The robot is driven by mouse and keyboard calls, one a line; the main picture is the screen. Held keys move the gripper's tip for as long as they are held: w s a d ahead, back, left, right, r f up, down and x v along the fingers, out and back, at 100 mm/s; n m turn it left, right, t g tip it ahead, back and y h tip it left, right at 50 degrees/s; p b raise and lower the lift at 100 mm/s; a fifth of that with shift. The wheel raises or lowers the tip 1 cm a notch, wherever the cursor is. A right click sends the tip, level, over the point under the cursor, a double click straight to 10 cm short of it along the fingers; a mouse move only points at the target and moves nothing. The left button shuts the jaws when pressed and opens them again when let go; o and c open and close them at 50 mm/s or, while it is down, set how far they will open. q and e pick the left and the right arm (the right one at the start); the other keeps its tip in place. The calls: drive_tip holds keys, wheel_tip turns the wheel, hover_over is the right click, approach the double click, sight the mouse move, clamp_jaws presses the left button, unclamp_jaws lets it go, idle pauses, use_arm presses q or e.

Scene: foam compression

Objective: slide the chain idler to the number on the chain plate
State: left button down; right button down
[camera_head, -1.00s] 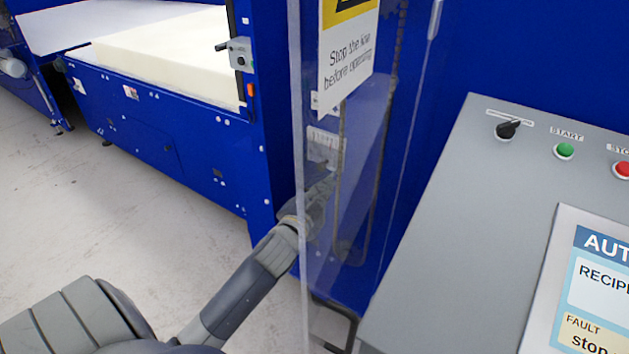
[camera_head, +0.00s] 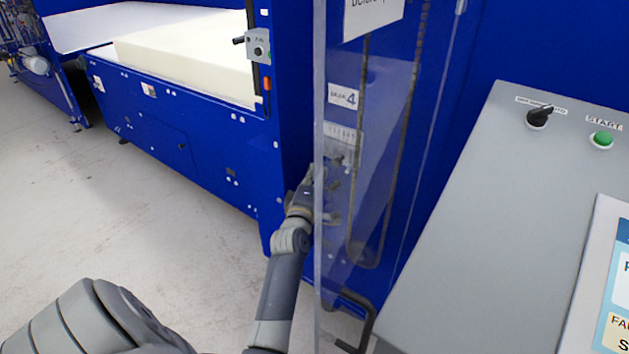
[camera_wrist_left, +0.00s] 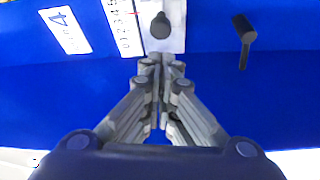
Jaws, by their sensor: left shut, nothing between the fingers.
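The chain plate (camera_head: 344,97) is a white label with a blue 4 on the blue machine wall, behind the clear guard; it also shows at upper left in the left wrist view (camera_wrist_left: 66,31). Below it is a white number scale (camera_head: 341,133). In the left wrist view the scale (camera_wrist_left: 124,27) runs beside a pale plate with a dark round knob (camera_wrist_left: 161,25), seemingly the chain idler. My left gripper (camera_wrist_left: 161,58) is shut and empty, its tips just short of the knob; whether they touch is unclear. In the head view this gripper (camera_head: 317,180) is partly behind the guard. My right gripper is out of view.
The clear guard panel (camera_head: 385,215) stands at the arm's right. A dark peg (camera_wrist_left: 243,30) sticks out right of the knob. A chain (camera_head: 408,110) hangs behind the guard. The grey console (camera_head: 480,230) is at right, a foam block (camera_head: 185,60) at upper left.

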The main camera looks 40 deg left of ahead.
use_arm(q)
drive_tip(key=x, duration=0.5)
drive_tip(key=shift+d+f+p, duration=0.1)
drive_tip(key=shift+d+p, duration=0.3)
drive_tip(key=shift+d, duration=0.25)
